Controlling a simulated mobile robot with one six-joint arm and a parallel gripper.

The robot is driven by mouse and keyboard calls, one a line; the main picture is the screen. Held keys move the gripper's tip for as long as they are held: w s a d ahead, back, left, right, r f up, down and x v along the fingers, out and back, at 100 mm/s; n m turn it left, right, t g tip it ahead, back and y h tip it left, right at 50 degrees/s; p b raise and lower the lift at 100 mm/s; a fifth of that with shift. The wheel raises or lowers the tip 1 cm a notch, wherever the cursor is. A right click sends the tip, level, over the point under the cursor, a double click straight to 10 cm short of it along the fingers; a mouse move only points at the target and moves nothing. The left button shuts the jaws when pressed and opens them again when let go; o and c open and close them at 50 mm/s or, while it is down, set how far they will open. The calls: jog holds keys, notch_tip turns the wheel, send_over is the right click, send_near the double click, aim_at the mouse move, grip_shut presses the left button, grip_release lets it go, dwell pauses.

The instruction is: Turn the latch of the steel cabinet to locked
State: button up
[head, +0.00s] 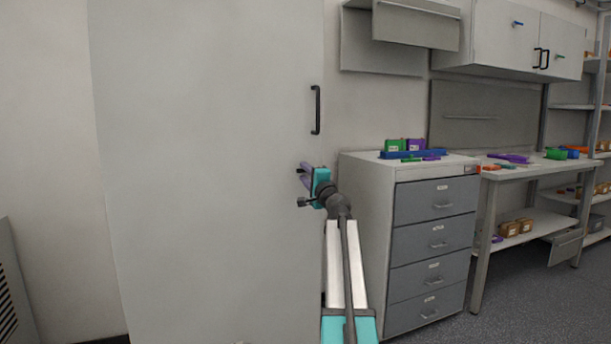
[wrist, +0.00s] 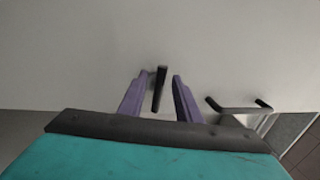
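The tall light-grey steel cabinet (head: 210,180) fills the left of the head view, with a black bar handle (head: 315,110) near its right edge. The handle also shows in the wrist view (wrist: 238,108), right of my fingers. The latch (wrist: 159,88) is a narrow black lever on the pale door, slightly tilted from upright in the wrist view. My gripper (wrist: 160,84) has its two purple fingers apart, one on each side of the latch, with gaps visible between. In the head view my gripper (head: 305,175) is at the door below the handle, largely hiding the latch.
A grey drawer unit (head: 367,200) stands right of the cabinet, close to my arm, with a blue tray (head: 412,154) and small boxes on top. A workbench (head: 535,167) and shelves stand farther right. Bare floor (head: 520,295) shows at the lower right.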

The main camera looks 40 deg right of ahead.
jog(key=shift+s, duration=0.1)
jog(key=p+v, duration=0.2)
jog(key=v, duration=1.1)
jog(key=shift+s, duration=0.3)
dwell(0.4)
jog(key=shift+a, duration=0.1)
dwell(0.4)
